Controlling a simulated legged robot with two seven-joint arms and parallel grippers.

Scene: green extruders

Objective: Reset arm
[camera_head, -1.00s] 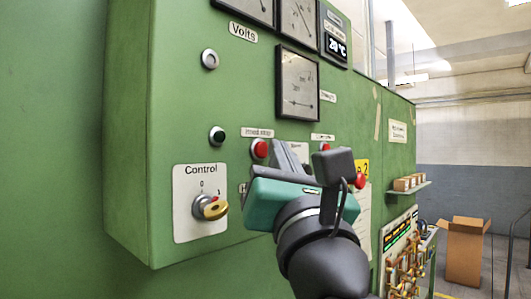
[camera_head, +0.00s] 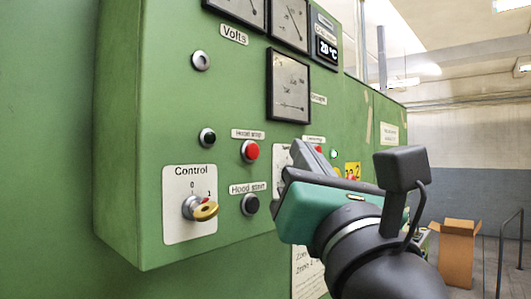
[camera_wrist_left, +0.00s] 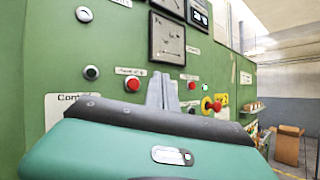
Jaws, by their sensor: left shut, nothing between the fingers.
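My left gripper (camera_head: 302,153) is in front of the green control panel (camera_head: 130,120), with its fingers together and nothing between them. Its teal body and dark wrist fill the lower right of the head view. In the left wrist view the shut fingers (camera_wrist_left: 161,92) point at the panel. The yellow control knob (camera_head: 204,210) on its white plate is left of the gripper, apart from it. The red head stop button (camera_head: 250,151) and black hood start button (camera_head: 250,204) are also left of the gripper. My right gripper is not seen.
Gauges (camera_head: 288,86) and a temperature display (camera_head: 327,50) are higher on the panel. A red button with a yellow surround (camera_wrist_left: 211,104) shows right of the fingers in the wrist view. A cardboard box (camera_head: 457,250) stands on the floor at the right.

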